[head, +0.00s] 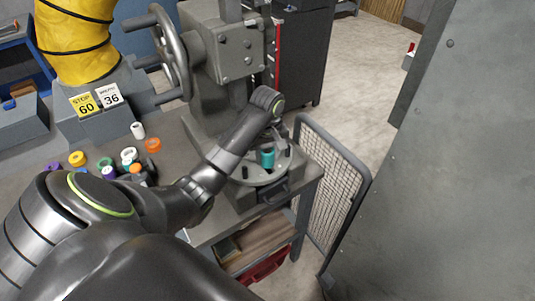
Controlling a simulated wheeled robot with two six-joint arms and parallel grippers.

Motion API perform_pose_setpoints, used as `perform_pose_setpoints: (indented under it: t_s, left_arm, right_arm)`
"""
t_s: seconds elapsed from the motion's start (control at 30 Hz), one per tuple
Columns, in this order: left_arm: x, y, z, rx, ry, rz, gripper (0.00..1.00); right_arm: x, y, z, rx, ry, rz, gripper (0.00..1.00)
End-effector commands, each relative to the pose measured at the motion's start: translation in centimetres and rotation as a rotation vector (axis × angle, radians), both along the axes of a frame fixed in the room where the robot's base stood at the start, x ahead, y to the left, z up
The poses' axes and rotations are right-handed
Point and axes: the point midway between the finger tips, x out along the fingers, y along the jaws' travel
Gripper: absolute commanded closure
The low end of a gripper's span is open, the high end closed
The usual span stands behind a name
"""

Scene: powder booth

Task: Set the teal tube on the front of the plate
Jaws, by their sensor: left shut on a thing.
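The teal tube (266,158) stands roughly upright at the round grey plate (250,178) of the press. I cannot tell whether its lower end touches the plate. My left gripper (271,146) reaches down from above and is shut on the teal tube; its fingers are small and partly hidden by the wrist. A small dark peg shows on the plate to the left of the tube. My right gripper is not in view.
The grey press with its handwheel (170,52) stands behind the plate. A mesh guard (325,185) is close on the right. Several coloured rings and tubes, including an orange one (152,145), lie on the bench at left. A yellow hose (75,40) rises behind.

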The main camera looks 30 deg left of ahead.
Motion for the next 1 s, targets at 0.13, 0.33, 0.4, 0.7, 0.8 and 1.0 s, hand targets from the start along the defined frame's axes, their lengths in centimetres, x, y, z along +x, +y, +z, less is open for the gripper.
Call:
perform_pose_setpoints:
  t_s: [0.13, 0.33, 0.4, 0.7, 0.8, 1.0]
  left_arm:
    - [0.0, 0.0, -0.3, 0.000, 0.000, 0.000, 0.92]
    - [0.0, 0.0, -0.7, -0.001, -0.001, 0.000, 0.92]
    - [0.0, 0.0, -0.9, 0.000, 0.000, -0.001, 0.92]
    - [0.0, 0.0, -1.4, 0.000, 0.000, -0.001, 0.60]
    - [0.0, 0.0, -1.4, 0.000, 0.000, -0.001, 0.47]
    - [0.0, 0.0, -1.4, 0.000, 0.000, 0.000, 0.36]
  right_arm:
    - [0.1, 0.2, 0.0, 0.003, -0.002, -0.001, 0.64]
    - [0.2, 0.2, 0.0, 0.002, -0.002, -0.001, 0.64]
    - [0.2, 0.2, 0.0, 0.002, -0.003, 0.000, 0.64]
    - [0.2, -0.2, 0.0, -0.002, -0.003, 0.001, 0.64]
    - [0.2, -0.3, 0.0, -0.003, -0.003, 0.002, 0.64]
    - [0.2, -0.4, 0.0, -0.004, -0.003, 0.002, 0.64]
